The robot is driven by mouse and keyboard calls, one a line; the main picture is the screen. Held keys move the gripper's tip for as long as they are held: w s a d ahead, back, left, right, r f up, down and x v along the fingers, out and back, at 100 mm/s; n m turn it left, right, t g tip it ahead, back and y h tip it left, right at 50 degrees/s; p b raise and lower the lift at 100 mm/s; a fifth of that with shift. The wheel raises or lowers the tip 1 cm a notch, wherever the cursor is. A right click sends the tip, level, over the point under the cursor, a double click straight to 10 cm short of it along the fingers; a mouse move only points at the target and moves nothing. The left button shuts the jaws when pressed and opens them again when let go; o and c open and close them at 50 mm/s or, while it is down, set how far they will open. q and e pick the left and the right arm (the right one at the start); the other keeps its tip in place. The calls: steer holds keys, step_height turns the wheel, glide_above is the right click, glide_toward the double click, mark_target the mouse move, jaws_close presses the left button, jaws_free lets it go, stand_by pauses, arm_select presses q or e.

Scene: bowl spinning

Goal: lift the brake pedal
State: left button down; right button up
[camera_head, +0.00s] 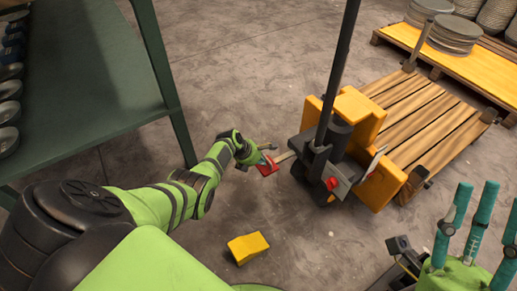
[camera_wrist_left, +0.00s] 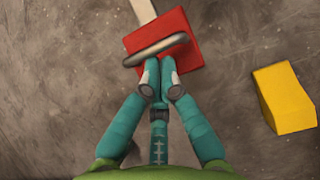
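The brake pedal is a red plate (camera_head: 267,166) on a pale bar, low beside the pallet jack (camera_head: 356,125). In the left wrist view the red pedal (camera_wrist_left: 180,28) is at top centre, with a grey metal loop (camera_wrist_left: 157,50) across its near part. My left gripper (camera_head: 258,158) is at the pedal. In the wrist view its teal fingers (camera_wrist_left: 160,72) are drawn together, tips at the pedal's near edge just below the loop. Whether they grip any part cannot be told. My right gripper (camera_head: 487,195) is at lower right, fingers apart and empty.
A yellow wedge block (camera_head: 248,247) lies on the floor near the pedal; it shows at right in the wrist view (camera_wrist_left: 285,97). A wooden pallet (camera_head: 425,115) is behind the jack. A green shelf (camera_head: 85,60) stands at left.

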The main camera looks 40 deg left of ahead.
arm_select(q)
steer(key=shift+w+d+r, duration=0.15)
steer(key=shift+w+r, duration=0.15)
steer(key=shift+r, duration=0.4)
steer(key=shift+w+d+r+g+p, duration=0.1)
steer(key=shift+w+r+g+p, duration=0.1)
steer(key=shift+r+g+p, duration=0.35)
steer(key=shift+w+d+r+y+p, duration=0.1)
steer(key=shift+w+r+y+p, duration=0.2)
steer(key=shift+r+p, duration=0.25)
steer(key=shift+w+r, duration=0.1)
arm_select(e)
steer(key=w+f+m+g+h, duration=0.2)
steer(key=w+f+g+h, duration=0.4)
steer(key=f, duration=0.4)
steer(key=shift+w+d+f+m+h, duration=0.3)
steer(key=shift+w+d, duration=0.15)
steer(key=shift+w, duration=0.45)
